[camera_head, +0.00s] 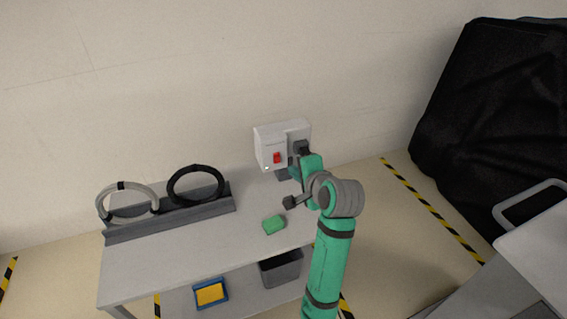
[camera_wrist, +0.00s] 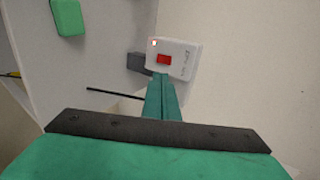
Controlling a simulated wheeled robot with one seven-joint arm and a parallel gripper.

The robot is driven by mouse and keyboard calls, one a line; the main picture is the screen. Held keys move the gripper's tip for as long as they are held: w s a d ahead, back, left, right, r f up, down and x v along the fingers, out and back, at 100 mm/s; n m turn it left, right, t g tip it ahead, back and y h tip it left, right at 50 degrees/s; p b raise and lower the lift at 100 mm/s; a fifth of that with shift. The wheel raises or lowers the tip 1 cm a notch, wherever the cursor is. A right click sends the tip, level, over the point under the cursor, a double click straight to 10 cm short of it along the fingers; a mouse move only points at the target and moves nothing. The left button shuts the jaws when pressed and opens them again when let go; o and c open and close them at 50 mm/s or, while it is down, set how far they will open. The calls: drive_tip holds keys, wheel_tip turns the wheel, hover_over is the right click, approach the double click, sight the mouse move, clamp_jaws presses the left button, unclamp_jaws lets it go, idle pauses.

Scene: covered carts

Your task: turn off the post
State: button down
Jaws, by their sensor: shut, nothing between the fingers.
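The post is a white box (camera_head: 268,136) with a red switch (camera_head: 277,158) on its front, at the back of the table against the wall. In the wrist view the white box (camera_wrist: 184,66) is tilted, with its red switch (camera_wrist: 163,59) and a small glowing indicator (camera_wrist: 154,42) near one corner. My gripper (camera_head: 294,173) is at the box's lower right front in the head view. In the wrist view its green fingers (camera_wrist: 163,78) are together and empty, their tips just below the red switch. I cannot tell whether they touch the box.
A green block (camera_head: 274,224) lies on the grey table (camera_head: 170,255). A grey rack (camera_head: 170,220) with a pale ring and a black ring (camera_head: 196,184) stands at the left. A blue-and-yellow tray (camera_head: 210,293) and a dark bin (camera_head: 281,269) are below. A black-covered cart (camera_head: 495,95) stands right.

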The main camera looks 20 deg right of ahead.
sight(278, 161)
drive_tip(key=x, duration=1.3)
drive_tip(key=shift+w+d+f, duration=0.2)
drive_tip(key=shift+w, duration=0.15)
